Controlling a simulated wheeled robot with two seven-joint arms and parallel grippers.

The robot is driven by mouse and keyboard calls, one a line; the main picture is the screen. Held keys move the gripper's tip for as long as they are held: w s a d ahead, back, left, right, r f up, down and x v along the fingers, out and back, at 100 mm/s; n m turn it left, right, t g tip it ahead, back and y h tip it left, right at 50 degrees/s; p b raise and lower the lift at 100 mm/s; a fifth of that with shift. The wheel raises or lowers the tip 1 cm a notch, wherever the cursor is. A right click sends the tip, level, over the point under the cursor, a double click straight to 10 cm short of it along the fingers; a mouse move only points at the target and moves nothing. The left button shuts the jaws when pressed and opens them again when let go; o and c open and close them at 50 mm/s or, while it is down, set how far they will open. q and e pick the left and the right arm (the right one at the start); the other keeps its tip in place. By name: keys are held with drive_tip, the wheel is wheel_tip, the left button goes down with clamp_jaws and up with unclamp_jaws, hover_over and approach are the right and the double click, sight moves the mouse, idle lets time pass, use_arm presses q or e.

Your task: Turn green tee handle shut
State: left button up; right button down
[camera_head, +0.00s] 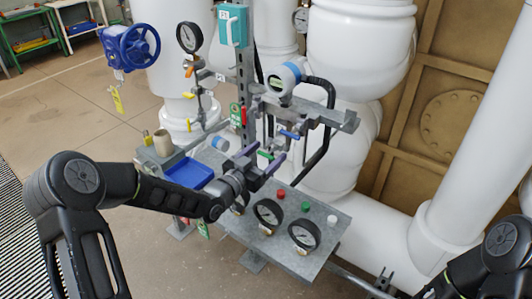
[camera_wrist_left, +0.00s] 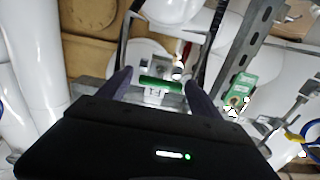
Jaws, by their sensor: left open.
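The green tee handle (camera_head: 265,154) shows as a small green bar at the valve assembly in the head view, partly hidden by my left gripper (camera_head: 267,153). In the left wrist view the green tee handle (camera_wrist_left: 160,83) lies crosswise, spanning much of the gap between the two fingers of my left gripper (camera_wrist_left: 157,84). The fingers are open, one at each end of the bar. I cannot tell whether either finger touches it. My right arm shows at the lower right corner of the head view, without its gripper.
A blue lever (camera_head: 290,134) and a grey bracket (camera_head: 345,122) are close to the handle. A panel (camera_head: 330,222) with gauges and coloured buttons lies below. A blue tray (camera_head: 188,173) is at the left. White pipes (camera_head: 345,45) stand behind.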

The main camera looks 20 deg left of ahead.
use_arm(q)
drive_tip(key=shift+c, duration=0.2)
drive_tip(key=c, duration=1.3)
